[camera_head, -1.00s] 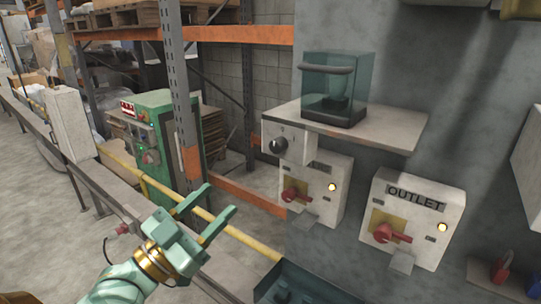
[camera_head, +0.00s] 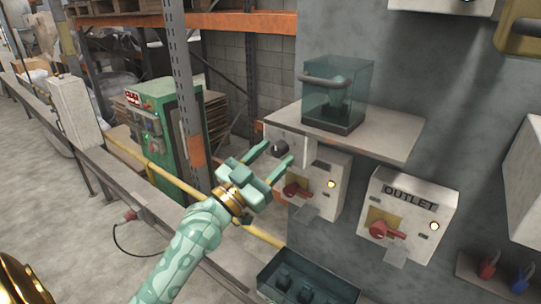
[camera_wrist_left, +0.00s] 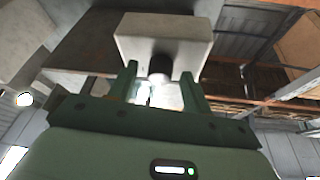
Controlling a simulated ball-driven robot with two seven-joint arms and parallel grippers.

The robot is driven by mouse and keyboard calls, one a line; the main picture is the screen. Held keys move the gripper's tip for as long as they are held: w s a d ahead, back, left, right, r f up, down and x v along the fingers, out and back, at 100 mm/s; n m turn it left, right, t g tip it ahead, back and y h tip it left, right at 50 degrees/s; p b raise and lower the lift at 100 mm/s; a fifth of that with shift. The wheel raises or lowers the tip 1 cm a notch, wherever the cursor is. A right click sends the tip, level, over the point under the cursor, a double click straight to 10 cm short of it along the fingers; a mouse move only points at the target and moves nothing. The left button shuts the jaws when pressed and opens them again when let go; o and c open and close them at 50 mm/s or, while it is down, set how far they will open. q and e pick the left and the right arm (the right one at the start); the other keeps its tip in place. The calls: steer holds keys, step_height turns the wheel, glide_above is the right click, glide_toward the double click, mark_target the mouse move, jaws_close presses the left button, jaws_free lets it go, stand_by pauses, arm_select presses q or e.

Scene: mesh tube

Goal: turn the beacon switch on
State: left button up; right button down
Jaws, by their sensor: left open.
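The beacon switch looks to be a dark round knob (camera_head: 281,149) on a white box (camera_head: 287,137) fixed under the shelf's left end. In the left wrist view the knob (camera_wrist_left: 160,68) shows on the underlit box (camera_wrist_left: 165,38). My left gripper (camera_head: 275,155) is open and empty, its fingers reaching up to the knob. In the left wrist view the knob appears between the two fingertips (camera_wrist_left: 158,78); I cannot tell if they touch it. The knob's marks and setting are hidden. A dark shape, likely the beacon, stands inside a teal clear case (camera_head: 335,95) on the shelf.
The shelf (camera_head: 385,135) juts out just above the gripper. Below are a white box with a red handle (camera_head: 298,189), the OUTLET box (camera_head: 405,215) and a dark tray (camera_head: 310,285). A rack post (camera_head: 180,90) and green cabinet (camera_head: 150,125) stand left.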

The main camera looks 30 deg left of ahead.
arm_select(q)
steer(key=shift+c, duration=0.3)
steer(key=c, duration=0.9)
arm_select(e)
steer(key=shift+a, duration=0.25)
